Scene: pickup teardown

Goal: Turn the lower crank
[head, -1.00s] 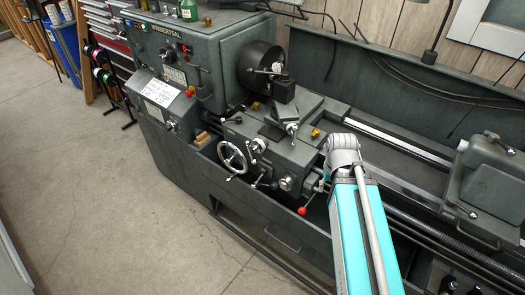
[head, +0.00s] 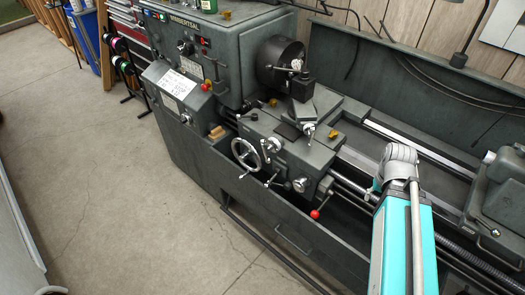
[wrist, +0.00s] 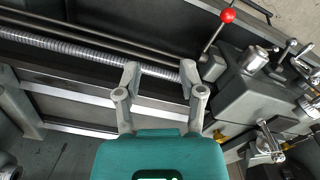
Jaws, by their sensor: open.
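In the head view the lathe carriage (head: 285,160) carries a spoked handwheel (head: 246,153), a small crank (head: 272,145) beside it and a higher crank handle (head: 309,132) on the slide. Which one is the lower crank I cannot tell for sure. In the wrist view crank handles show at the right edge (wrist: 291,48) and lower right (wrist: 268,135). My gripper (wrist: 159,73) is open and empty, over the bed near the lead screw (wrist: 90,48), beside the carriage and apart from the cranks. In the head view my arm hides the gripper.
The tailstock (head: 497,205) stands at the right. The concrete floor (head: 120,210) in front of the lathe is clear.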

